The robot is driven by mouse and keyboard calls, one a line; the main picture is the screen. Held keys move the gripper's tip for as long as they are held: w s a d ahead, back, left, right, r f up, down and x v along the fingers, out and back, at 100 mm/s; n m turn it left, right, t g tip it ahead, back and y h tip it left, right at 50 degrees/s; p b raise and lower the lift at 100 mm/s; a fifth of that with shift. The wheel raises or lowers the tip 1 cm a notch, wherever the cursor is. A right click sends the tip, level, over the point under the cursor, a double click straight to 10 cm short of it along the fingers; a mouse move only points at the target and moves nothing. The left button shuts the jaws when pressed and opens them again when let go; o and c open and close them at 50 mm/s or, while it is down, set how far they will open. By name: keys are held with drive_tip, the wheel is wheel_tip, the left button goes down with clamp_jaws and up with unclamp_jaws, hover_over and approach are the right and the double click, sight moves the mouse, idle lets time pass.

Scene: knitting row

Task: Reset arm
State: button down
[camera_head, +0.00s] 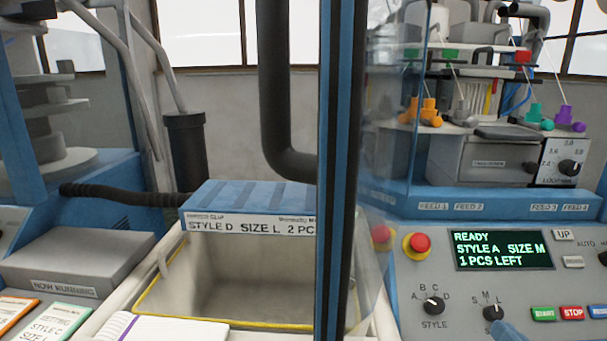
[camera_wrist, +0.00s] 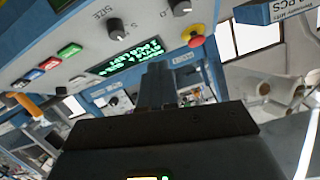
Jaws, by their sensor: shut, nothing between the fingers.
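My gripper (camera_wrist: 156,82) shows in the wrist view as a dark shape in the middle, its fingers together and nothing held. Past it, the knitting machine's control panel (camera_wrist: 75,40) appears tilted, with a lit green display (camera_wrist: 125,62). The fingers are apart from the panel as far as I can tell. In the head view the panel (camera_head: 400,290) stands at the right, and its display (camera_head: 503,250) reads READY, STYLE A, SIZE M, 1 PCS LEFT.
A blue post (camera_head: 335,120) and a clear door edge stand mid-view. A yellow-rimmed bin (camera_head: 150,298) sits left of it under a blue slip board (camera_head: 250,197). Style and size knobs, coloured buttons and a red emergency stop (camera_head: 420,243) are on the panel. Yarn cones stand above.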

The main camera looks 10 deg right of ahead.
drive_tip(key=s+a+f+n+y, duration=0.1)
drive_tip(key=s+a, duration=0.3)
drive_tip(key=s, duration=0.5)
drive_tip(key=s+a+f+n+y, duration=0.1)
drive_tip(key=s+a+n+y, duration=0.1)
drive_tip(key=s+a, duration=0.3)
drive_tip(key=s+a+f+n+y, duration=0.1)
drive_tip(key=s+a, duration=0.4)
drive_tip(key=s, duration=0.8)
drive_tip(key=shift+a+f+n, duration=0.15)
drive_tip(key=shift+f+n, duration=0.4)
drive_tip(key=shift+n, duration=0.45)
